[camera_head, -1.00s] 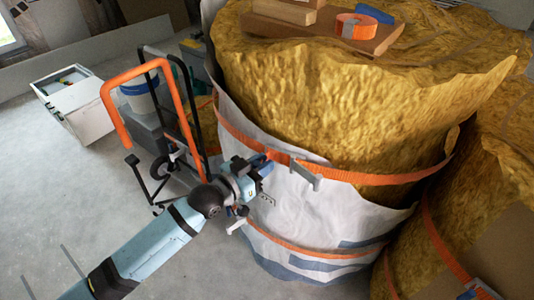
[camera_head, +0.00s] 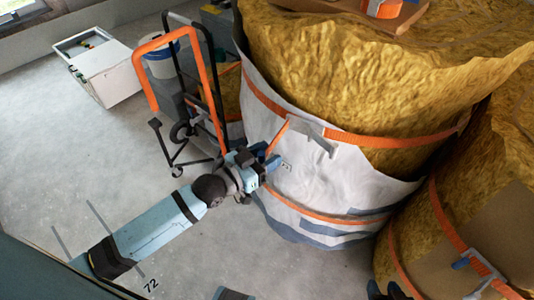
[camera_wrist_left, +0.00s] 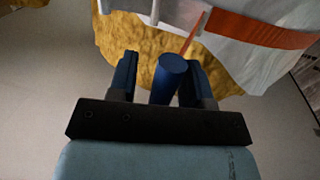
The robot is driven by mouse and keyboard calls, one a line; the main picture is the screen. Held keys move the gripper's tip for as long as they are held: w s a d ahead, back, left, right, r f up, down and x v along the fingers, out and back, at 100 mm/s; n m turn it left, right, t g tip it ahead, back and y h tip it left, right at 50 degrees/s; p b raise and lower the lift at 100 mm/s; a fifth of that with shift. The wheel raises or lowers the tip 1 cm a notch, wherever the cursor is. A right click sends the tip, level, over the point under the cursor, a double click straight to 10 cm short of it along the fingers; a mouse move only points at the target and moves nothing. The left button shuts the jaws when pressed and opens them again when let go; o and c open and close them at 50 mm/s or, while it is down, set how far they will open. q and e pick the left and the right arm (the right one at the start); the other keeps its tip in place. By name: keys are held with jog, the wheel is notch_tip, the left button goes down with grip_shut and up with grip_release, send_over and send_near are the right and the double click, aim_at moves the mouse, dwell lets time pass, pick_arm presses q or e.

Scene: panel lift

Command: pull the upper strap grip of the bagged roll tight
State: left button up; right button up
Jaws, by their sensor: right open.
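The bagged roll (camera_head: 320,180) is yellow insulation in a white bag with an upper orange strap (camera_head: 380,140) and a lower one (camera_head: 310,214). A grey buckle (camera_head: 318,136) sits on the upper strap. My left gripper (camera_head: 268,164) is beside the bag, below and left of this buckle. A straight orange strap tail (camera_head: 279,136) runs from the buckle down to the grip. My right gripper (camera_head: 388,291) is partly in view at the bottom edge, open.
A second strapped yellow roll (camera_head: 500,200) stands close at the right, with a blue grip (camera_head: 460,264) and buckle. An orange-handled trolley (camera_head: 205,80) stands left of the bagged roll. A white box (camera_head: 104,75) lies farther back.

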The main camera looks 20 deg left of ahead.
pick_arm(q)
jog(key=shift+s+a, duration=0.25)
jog(key=shift+s, duration=0.1)
jog(key=v, duration=1.3)
jog(key=shift+w, duration=0.1)
jog(key=shift+f, duration=0.15)
